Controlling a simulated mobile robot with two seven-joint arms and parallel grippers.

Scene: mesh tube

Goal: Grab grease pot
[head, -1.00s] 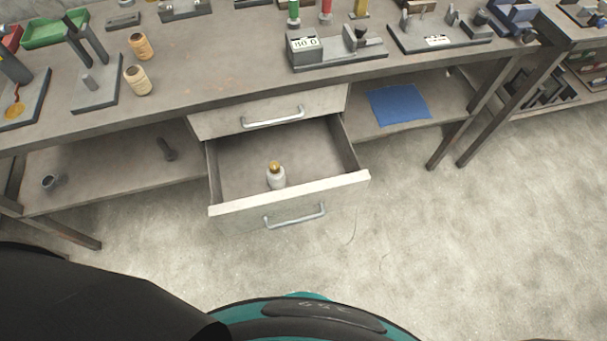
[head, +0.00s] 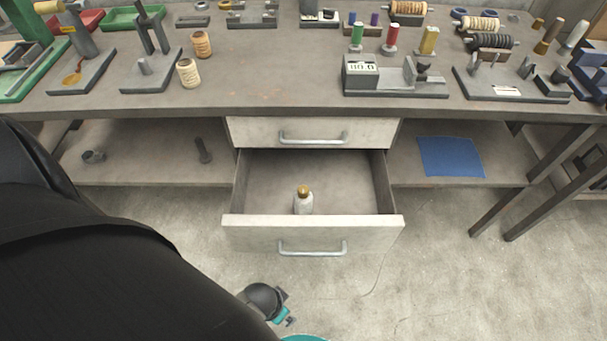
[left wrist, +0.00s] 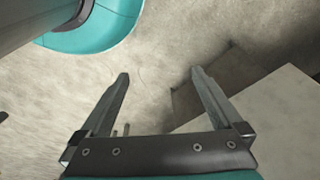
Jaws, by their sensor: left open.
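The grease pot, a small white bottle with a gold cap (head: 303,201), stands upright in the open lower drawer (head: 312,234), close behind its front panel. My left arm comes in from the left of the head view, and a dark and teal part of it shows below the drawer, well apart from the pot. My left gripper (left wrist: 160,73) is open and empty in the left wrist view, over bare floor. The pot does not show in that view. My right gripper is in neither view.
The upper drawer (head: 312,132) is shut, just above the open one. The workbench top (head: 270,82) holds spools, a scale device and several fixtures. A blue cloth (head: 450,157) lies on the right lower shelf. A pale flat panel (left wrist: 275,118) is at the right of the wrist view.

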